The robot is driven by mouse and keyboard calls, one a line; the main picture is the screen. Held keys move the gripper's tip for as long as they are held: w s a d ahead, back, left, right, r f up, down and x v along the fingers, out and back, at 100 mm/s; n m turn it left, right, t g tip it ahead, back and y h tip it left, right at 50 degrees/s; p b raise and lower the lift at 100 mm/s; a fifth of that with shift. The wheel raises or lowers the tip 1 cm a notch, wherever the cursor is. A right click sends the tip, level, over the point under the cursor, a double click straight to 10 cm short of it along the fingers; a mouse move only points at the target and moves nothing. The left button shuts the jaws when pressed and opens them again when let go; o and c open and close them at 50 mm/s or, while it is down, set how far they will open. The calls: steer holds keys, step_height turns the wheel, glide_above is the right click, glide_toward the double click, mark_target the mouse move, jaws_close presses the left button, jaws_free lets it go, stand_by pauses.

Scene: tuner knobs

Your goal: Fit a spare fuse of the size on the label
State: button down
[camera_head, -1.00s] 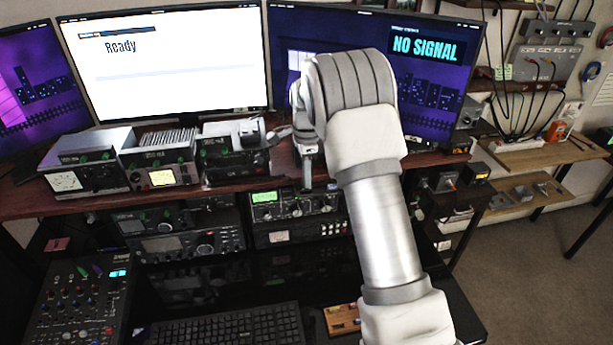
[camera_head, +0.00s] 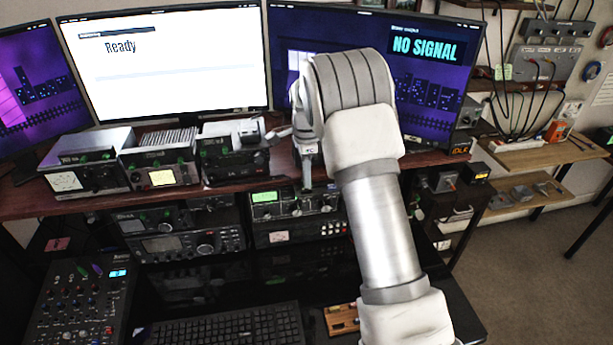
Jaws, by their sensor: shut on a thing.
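My gripper (camera_head: 307,184) points down in front of the desk shelf, just above the radio with a green display (camera_head: 264,197). Its fingers are small in the picture and partly hidden by my wrist. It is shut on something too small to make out. No fuse, fuse holder or readable size label can be told apart in this view. A small wooden tray (camera_head: 341,319) with small coloured pieces lies on the lower desk, beside my forearm.
Several radio units stand on the upper shelf, including one with a yellow label or display (camera_head: 162,177). A keyboard (camera_head: 225,328) and a mixer (camera_head: 82,305) fill the lower desk. A right monitor (camera_head: 425,60) reads "NO SIGNAL". My arm hides the shelf's right part.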

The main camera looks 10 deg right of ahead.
steer(key=shift+f+b, duration=0.75)
steer(key=shift+f, duration=0.5)
steer(key=c, duration=0.9)
jaws_free()
steer(key=shift+r, duration=0.5)
step_height(320, 180, up, 17)
steer(key=shift+f+b, duration=0.15)
steer(key=shift+b, duration=0.3)
steer(key=shift+s, duration=0.1)
